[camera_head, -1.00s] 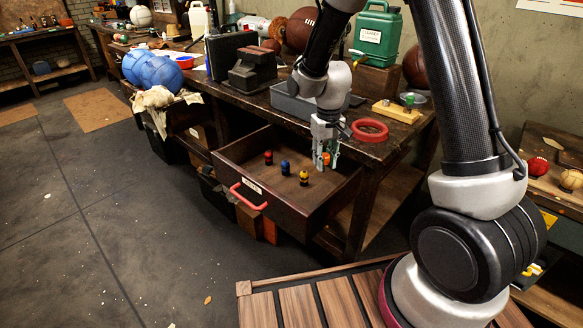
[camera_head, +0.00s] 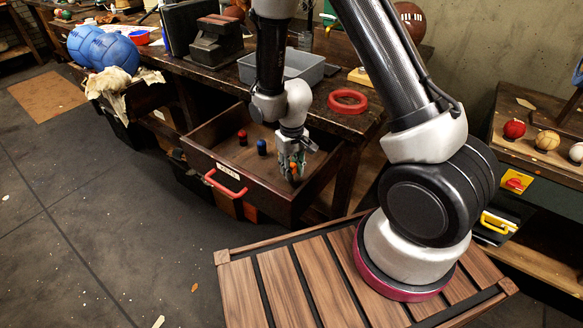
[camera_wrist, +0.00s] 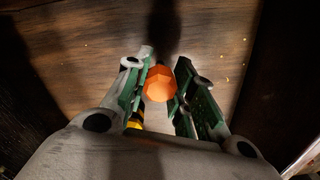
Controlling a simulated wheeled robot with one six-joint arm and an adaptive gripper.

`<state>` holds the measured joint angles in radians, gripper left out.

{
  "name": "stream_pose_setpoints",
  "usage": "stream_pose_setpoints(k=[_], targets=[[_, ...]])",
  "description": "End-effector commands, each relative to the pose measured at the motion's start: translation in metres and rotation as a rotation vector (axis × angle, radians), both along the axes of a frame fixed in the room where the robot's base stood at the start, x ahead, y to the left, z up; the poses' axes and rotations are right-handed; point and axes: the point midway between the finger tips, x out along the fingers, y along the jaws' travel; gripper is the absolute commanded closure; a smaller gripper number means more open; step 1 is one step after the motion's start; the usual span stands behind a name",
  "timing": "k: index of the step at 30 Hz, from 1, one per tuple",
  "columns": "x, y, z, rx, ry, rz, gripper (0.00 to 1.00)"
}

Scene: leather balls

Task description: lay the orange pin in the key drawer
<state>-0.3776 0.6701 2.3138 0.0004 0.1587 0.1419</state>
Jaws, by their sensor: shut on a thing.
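My gripper (camera_head: 291,172) is shut on the orange pin (camera_wrist: 160,84), whose faceted orange top shows between the green fingers in the wrist view. The fingers reach down inside the open key drawer (camera_head: 262,196), over its wooden floor near the right side. Whether the pin touches the floor, I cannot tell. A red pin (camera_head: 242,137) and a blue pin (camera_head: 261,147) stand in the drawer to the left of my gripper. A yellow and black pin (camera_wrist: 135,121) shows close beside the left finger in the wrist view; my gripper hides it in the head view.
The drawer has a red handle (camera_head: 225,188) and dark raised walls. On the bench above it are a grey tray (camera_head: 283,68) and a red ring (camera_head: 347,101). Several balls lie on a shelf at the right, such as a red one (camera_head: 514,129).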

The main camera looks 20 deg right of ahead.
Motion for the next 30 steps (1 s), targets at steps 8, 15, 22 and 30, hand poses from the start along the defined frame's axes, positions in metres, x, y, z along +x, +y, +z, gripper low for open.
stream_pose_setpoints(k=[8,15,22,30], targets=[[0.000,0.000,-0.001,0.000,-0.001,0.000,0.96],[0.001,0.000,-0.002,0.000,-0.001,0.000,0.53],[0.001,0.000,-0.002,0.000,-0.001,0.000,0.53],[0.002,0.001,0.031,0.003,-0.007,0.000,0.53]])
